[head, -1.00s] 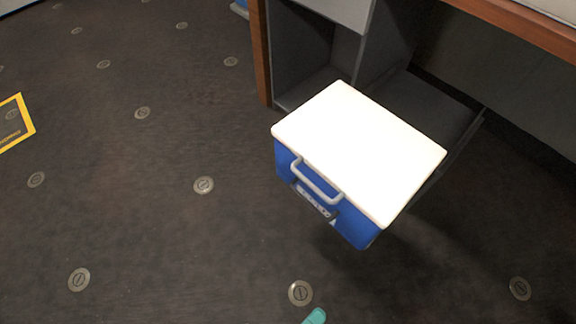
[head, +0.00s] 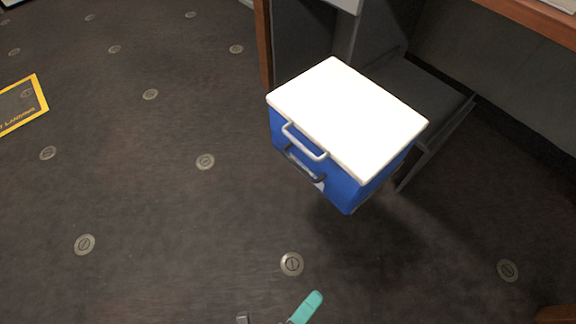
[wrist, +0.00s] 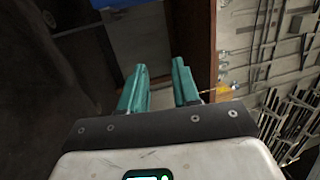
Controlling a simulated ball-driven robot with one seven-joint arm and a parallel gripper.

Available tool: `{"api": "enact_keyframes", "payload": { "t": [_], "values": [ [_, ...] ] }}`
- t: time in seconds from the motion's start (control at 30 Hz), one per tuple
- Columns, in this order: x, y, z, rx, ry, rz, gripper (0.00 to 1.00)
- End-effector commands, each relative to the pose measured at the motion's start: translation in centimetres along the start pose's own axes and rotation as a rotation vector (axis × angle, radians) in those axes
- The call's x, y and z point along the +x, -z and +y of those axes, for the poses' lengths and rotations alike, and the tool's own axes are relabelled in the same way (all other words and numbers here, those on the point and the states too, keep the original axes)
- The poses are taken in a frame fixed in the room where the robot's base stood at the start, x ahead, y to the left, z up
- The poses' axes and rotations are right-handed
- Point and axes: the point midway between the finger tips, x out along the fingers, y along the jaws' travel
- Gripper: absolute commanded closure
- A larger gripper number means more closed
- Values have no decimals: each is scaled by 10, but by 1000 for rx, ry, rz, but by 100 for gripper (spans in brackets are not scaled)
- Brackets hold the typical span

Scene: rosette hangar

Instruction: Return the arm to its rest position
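My gripper (wrist: 159,66) shows in the wrist view with its two teal fingers apart and nothing between them. In the head view only a teal finger (head: 308,306) shows at the bottom edge; the rest of the arm is mostly out of frame. The finger is apart from the blue cool box, on the near side of it in the picture.
A blue box with a white lid (head: 348,115) and a grey handle stands out in front of a dark grey cabinet (head: 305,45) with wooden edges. Dark floor with round metal studs is clear at left. A yellow-edged floor sign (head: 40,92) lies far left.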

Motion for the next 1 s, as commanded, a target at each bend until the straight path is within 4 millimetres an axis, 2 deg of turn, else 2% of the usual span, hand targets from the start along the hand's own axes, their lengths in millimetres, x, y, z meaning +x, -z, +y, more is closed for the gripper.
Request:
{"api": "enact_keyframes", "payload": {
  "t": [0.37, 0.7, 0.83, 1.0],
  "values": [
    [40, -54, -10, -15, 34, -249, 69],
    [85, -129, -29, -176, 127, -706, 69],
    [94, -146, -29, -293, 156, -890, 69],
    [103, -151, -19, -485, 170, -1114, 69]
  ]
}}
